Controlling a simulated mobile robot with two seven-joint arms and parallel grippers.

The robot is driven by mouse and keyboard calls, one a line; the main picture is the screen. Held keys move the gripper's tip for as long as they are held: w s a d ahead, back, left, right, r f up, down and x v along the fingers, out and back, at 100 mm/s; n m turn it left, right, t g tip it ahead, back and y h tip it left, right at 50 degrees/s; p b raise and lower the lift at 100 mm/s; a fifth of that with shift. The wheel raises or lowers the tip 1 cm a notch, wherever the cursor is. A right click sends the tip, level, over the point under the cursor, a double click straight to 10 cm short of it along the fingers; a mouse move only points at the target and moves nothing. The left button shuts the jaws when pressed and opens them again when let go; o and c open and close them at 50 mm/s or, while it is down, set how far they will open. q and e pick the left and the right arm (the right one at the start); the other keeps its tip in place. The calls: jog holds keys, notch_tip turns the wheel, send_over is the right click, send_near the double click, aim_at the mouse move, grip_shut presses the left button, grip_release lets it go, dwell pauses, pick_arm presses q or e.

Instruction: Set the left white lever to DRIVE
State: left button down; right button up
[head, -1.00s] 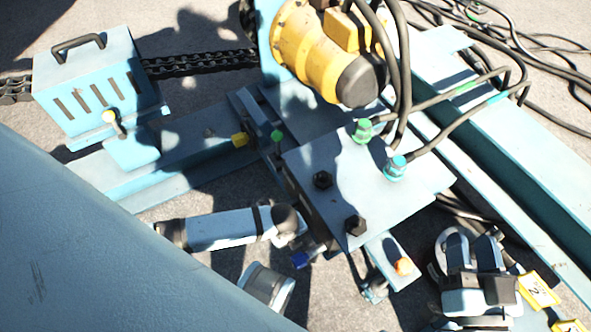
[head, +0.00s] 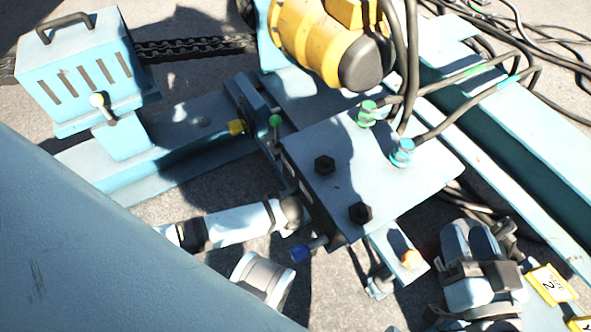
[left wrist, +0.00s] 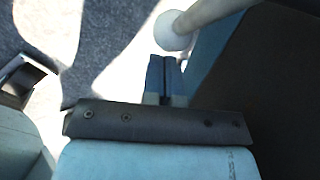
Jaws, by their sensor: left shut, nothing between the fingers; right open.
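In the left wrist view, a white ball knob (left wrist: 172,30) on a pale rod comes in from the top right. My left gripper (left wrist: 166,62) is shut and empty, its dark blue fingertips just below the knob; I cannot tell whether they touch it. In the head view, a white-knobbed lever (head: 98,100) with a dark stem stands at the slotted blue box; I cannot tell if it is the same lever. My left gripper is not visible in the head view. My right gripper (head: 478,245) is open at the lower right. No DRIVE marking is readable.
A large pale blue panel (head: 90,260) hides the lower left. A blue block (head: 375,170) with bolts and hose fittings is central, below a yellow motor (head: 315,40). Yellow tags (head: 550,285) lie near my right gripper. Cables (head: 545,45) run at the top right.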

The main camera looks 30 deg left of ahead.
dwell(0.4)
pick_arm(q)
jog(key=shift+a+f+y+p, duration=0.1)
jog(key=shift+f+y+p, duration=0.15)
jog(key=shift+y+p, duration=0.1)
